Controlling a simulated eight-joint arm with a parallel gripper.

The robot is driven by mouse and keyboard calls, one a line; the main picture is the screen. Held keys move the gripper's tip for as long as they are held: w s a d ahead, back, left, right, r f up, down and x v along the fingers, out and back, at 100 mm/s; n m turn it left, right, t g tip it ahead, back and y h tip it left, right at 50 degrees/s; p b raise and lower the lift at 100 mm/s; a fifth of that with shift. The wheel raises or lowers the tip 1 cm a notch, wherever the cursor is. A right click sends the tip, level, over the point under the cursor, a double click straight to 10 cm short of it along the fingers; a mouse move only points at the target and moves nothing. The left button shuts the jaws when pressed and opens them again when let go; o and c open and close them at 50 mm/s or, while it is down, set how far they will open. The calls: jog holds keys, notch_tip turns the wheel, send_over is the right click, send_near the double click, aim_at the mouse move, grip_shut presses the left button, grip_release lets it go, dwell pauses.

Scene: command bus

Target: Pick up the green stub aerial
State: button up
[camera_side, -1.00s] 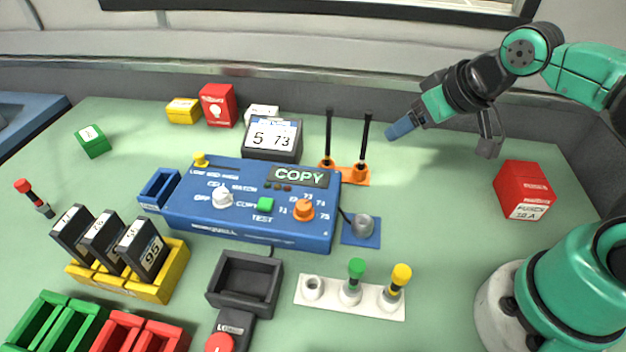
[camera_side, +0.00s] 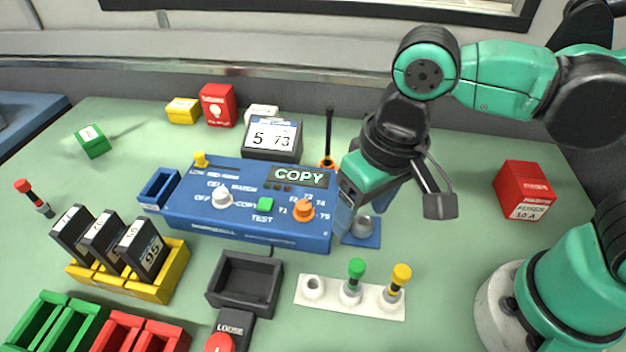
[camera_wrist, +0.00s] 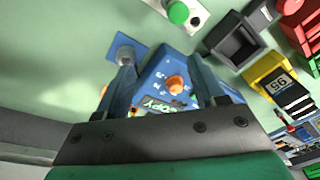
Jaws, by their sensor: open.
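The green stub aerial (camera_side: 356,269) stands upright in the middle hole of a white holder (camera_side: 325,294), beside a yellow-topped one (camera_side: 400,275). Its green top also shows at the upper edge of the wrist view (camera_wrist: 178,13). My gripper (camera_side: 345,212) is open and empty, above the right end of the blue console, behind the aerial and apart from it. In the wrist view the two fingers (camera_wrist: 160,85) frame the console's orange knob, which lies beyond them. The fingertips are partly hidden in the side view.
The blue console (camera_side: 180,212) reads COPY. A grey knob on a blue plate (camera_side: 362,238) sits beside it. A dark tray (camera_side: 246,280) is left of the holder. An upright black antenna (camera_side: 328,135) stands behind my gripper. A red fuse box (camera_side: 522,190) is at right.

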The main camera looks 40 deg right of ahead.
aim_at(357, 265)
jog(key=s+a, duration=0.1)
jog(key=s+a+g, duration=0.1)
jog(key=shift+s+a+f+h, duration=0.25)
jog(key=shift+s+a+h, duration=0.05)
jog(key=shift+s+a+f, duration=0.15)
jog(key=shift+s, duration=0.05)
jog(key=shift+f, duration=2.7)
grip_shut()
